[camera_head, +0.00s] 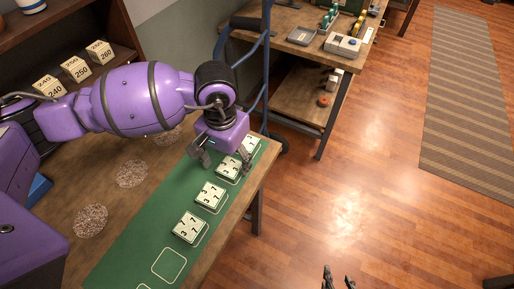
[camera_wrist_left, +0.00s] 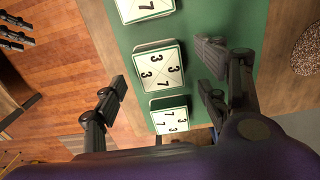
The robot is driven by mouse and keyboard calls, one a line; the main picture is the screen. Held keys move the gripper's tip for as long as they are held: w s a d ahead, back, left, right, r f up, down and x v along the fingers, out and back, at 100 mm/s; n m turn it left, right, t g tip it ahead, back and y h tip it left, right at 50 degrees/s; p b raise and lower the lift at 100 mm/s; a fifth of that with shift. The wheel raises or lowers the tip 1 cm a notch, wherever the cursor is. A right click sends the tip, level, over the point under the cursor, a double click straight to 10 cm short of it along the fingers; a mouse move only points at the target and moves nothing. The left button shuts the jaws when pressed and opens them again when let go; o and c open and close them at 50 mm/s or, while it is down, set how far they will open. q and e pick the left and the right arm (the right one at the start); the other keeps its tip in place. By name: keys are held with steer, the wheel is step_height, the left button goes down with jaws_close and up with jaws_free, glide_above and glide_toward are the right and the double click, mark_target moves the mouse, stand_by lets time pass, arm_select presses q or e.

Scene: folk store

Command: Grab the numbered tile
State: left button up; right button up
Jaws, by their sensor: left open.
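White numbered tiles lie in a row on a green mat (camera_head: 140,235) in the head view. They are a near tile (camera_head: 188,227), a middle tile (camera_head: 210,195), one under my gripper (camera_head: 229,168) and a partly hidden far one (camera_head: 249,144). The visible ones show 3s and 7s. My left gripper (camera_head: 222,159) is open above the row, pointing down. In the left wrist view a tile (camera_wrist_left: 160,67) appears between its spread fingers, with no visible contact. My right gripper (camera_head: 338,280) shows only its fingertips at the bottom edge, apart and empty.
An empty outlined square (camera_head: 169,265) is on the mat near the front. Round speckled patches (camera_head: 131,174) lie left of it. A shelf with cards marked 240, 250 and 260 (camera_head: 75,68) stands at upper left. A second bench (camera_head: 300,55) stands beyond a blue frame.

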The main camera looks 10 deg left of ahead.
arm_select(q)
step_height(320, 180, down, 2)
steer(key=shift+f, duration=0.1)
steer(key=shift+c, duration=0.2)
steer(key=c, duration=1.3)
